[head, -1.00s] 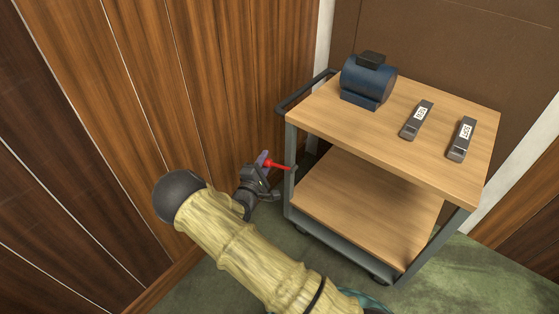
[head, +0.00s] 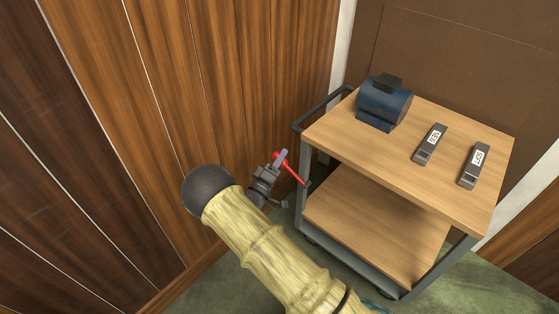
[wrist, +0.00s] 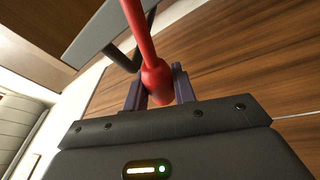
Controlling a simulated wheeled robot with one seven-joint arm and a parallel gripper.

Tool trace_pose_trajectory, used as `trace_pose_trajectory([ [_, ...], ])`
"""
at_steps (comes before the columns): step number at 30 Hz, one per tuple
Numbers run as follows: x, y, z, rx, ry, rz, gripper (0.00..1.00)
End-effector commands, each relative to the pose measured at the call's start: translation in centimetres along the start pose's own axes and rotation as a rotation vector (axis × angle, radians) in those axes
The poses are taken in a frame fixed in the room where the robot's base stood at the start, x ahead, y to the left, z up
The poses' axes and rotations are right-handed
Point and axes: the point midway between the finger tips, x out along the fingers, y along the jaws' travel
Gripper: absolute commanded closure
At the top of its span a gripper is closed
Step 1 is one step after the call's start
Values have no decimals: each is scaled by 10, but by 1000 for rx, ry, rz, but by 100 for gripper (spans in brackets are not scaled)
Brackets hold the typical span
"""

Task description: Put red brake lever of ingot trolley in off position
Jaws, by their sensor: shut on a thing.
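The red brake lever (head: 290,168) is on the left side of the ingot trolley (head: 303,185), by its near-left upright. It slants up and to the left from the upright to its knob. My gripper (head: 279,159) is at the knob end of the lever, left of the trolley. In the wrist view the red knob (wrist: 157,82) sits between the two fingers of my gripper (wrist: 160,88), which are shut on it. The lever's rod (wrist: 137,28) runs up from the knob. The lever's pivot is small and hard to make out in the head view.
A blue motor-like block (head: 383,103) and two labelled grey ingots (head: 430,144) (head: 475,165) lie on the trolley's top shelf. The lower shelf (head: 375,220) is empty. Wood-panelled wall (head: 230,80) stands close on the left of my arm. Green floor shows in front.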

Motion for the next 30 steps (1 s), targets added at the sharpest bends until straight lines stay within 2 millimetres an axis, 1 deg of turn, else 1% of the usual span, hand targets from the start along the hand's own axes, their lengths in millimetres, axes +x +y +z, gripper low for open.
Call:
trace_pose_trajectory([
  [1, 1, 6, -1, 25, -5, 9, 100],
  [7, 2, 13, 0, 96, -16, 28, 100],
  [22, 2, 15, 2, 122, -21, 35, 100],
  [23, 2, 15, 2, 122, -21, 35, 70],
  [24, 2, 15, 2, 122, -21, 34, 62],
  [26, 2, 15, 2, 121, -21, 34, 51],
  [30, 2, 14, 2, 120, -21, 33, 51],
])
